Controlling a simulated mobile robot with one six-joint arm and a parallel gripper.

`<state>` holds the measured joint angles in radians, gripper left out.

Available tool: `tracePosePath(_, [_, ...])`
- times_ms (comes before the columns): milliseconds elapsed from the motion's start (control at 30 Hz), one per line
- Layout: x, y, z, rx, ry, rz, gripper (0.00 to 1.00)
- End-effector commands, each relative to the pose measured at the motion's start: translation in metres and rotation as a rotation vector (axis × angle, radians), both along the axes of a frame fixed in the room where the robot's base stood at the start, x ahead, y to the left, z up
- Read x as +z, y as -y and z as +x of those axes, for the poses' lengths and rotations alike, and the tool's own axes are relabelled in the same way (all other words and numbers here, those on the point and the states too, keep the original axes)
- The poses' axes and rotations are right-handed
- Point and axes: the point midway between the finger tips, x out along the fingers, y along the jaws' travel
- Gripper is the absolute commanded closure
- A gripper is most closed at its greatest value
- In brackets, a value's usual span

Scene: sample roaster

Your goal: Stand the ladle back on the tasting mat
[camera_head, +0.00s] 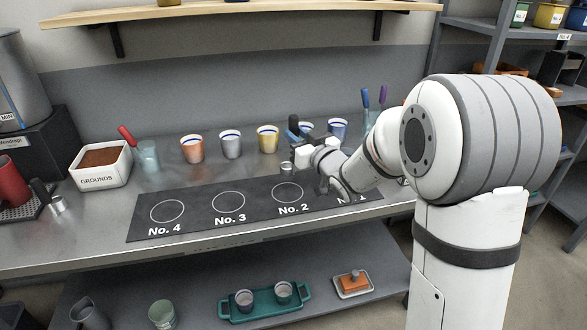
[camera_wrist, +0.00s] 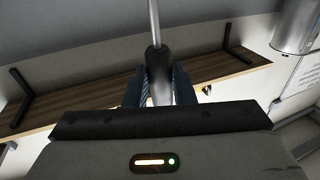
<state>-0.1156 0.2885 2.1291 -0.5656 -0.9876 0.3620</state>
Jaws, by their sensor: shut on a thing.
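The tasting mat (camera_head: 198,224) is a dark strip along the counter's front with printed circles. No. 4, No. 3 and No. 2 show clearly, while my arm mostly hides No. 1. My gripper (camera_head: 306,157) is over the right part of the mat, shut on the ladle. The ladle's dark handle (camera_head: 293,125) rises above the gripper, and a small metal cup (camera_head: 286,168) shows just behind the No. 2 circle. I cannot tell whether the cup touches anything. In the wrist view the ladle's dark grip and thin rod (camera_wrist: 154,25) stand between the fingertips of my gripper (camera_wrist: 157,85).
Several coloured cups, including an orange one (camera_head: 192,149) and a yellow one (camera_head: 267,139), stand behind the mat. A white GROUNDS box (camera_head: 101,172) is at left. A wooden shelf (camera_head: 240,12) hangs above. A teal tray (camera_head: 265,303) is on the lower shelf.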

Motion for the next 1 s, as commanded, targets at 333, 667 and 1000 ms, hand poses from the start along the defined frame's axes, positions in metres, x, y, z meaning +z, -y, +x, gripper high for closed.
tracePosePath(333, [-0.038, -0.003, -0.001, 0.005, -0.003, 0.000, 1.00])
tracePosePath(667, [-0.056, -0.004, -0.001, 0.006, 0.003, 0.001, 1.00])
tracePosePath(1000, [-0.059, -0.004, -0.001, 0.007, 0.001, 0.000, 0.66])
